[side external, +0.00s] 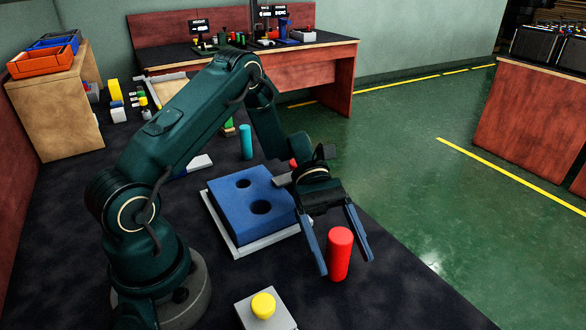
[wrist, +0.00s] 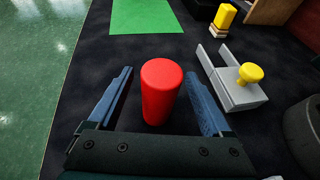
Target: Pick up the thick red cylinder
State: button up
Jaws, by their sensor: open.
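The thick red cylinder (side external: 340,254) stands upright on the dark surface in the side external view. It also stands near the centre of the wrist view (wrist: 161,92). My gripper (side external: 346,268) is open, with its two blue fingers pointing down on either side of the cylinder. In the wrist view my gripper (wrist: 162,88) has one finger left and one finger right of the cylinder, with a visible gap on each side. Nothing is held. Another small red piece (side external: 293,163) shows partly behind my wrist; most of it is hidden.
A blue block with two round holes (side external: 222,205) lies on a light tray (side external: 235,246) left of my gripper. A grey fixture with a yellow knob (side external: 263,305) stands nearby. A teal cylinder (side external: 246,142) stands farther back. A green mat (wrist: 146,16) lies beyond the cylinder.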

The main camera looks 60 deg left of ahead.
jog(key=shift+x, duration=1)
grip_shut()
jog(key=shift+r, duration=0.15)
